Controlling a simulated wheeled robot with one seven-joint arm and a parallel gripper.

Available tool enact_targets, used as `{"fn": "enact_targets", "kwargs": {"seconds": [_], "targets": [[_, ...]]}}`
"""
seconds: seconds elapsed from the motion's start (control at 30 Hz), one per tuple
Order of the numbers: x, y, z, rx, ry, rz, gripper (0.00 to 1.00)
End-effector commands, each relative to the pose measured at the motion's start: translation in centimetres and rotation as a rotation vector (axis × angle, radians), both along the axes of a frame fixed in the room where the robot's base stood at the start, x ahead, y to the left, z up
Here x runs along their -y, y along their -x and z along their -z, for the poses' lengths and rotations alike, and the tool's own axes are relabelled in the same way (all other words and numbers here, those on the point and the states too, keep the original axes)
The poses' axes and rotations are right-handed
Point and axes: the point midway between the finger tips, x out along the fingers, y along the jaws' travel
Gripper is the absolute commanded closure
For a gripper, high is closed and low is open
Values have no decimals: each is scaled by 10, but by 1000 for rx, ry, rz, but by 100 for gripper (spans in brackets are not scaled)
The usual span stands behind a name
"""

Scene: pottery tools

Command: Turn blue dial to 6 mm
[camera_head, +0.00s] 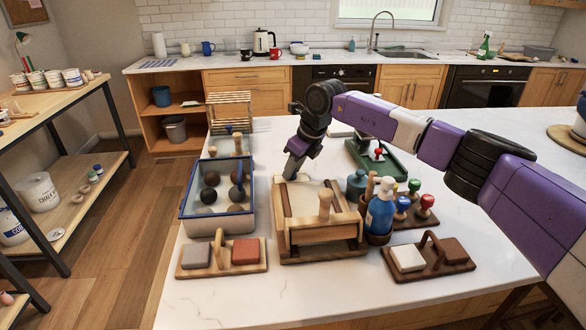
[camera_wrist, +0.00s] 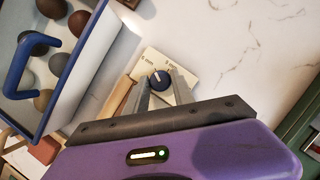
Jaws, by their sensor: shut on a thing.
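The blue dial (camera_wrist: 159,80) sits on a cream plate (camera_wrist: 150,60) in the wrist view, with small "mm" labels at its upper left and upper right whose numbers are hard to read. A white pointer line on the dial points roughly up, between the labels. My gripper (camera_wrist: 162,84) has one grey finger on each side of the dial and is shut on it. In the head view my gripper (camera_head: 291,174) points down at the back of the wooden frame tool (camera_head: 320,244) with an upright peg handle. The dial is hidden there.
A blue-rimmed tray (camera_head: 222,220) with dark balls stands close on the left. Two wooden caddies with blocks are at the front. The right counter is fairly clear.

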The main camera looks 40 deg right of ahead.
Motion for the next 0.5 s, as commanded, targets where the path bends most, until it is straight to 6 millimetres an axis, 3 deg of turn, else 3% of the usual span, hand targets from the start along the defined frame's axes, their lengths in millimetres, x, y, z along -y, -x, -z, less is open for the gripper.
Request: {"fn": "enact_targets", "kwargs": {"seconds": [0.37,0.4,0.47,0.5], "targets": [[0,-1,-2,4,1,-4,100],[0,-1,-2,4,1,-4,62],[0,-1,-2,4,0,-3,51],[0,-1,-1,3,1,-3,49]]}}
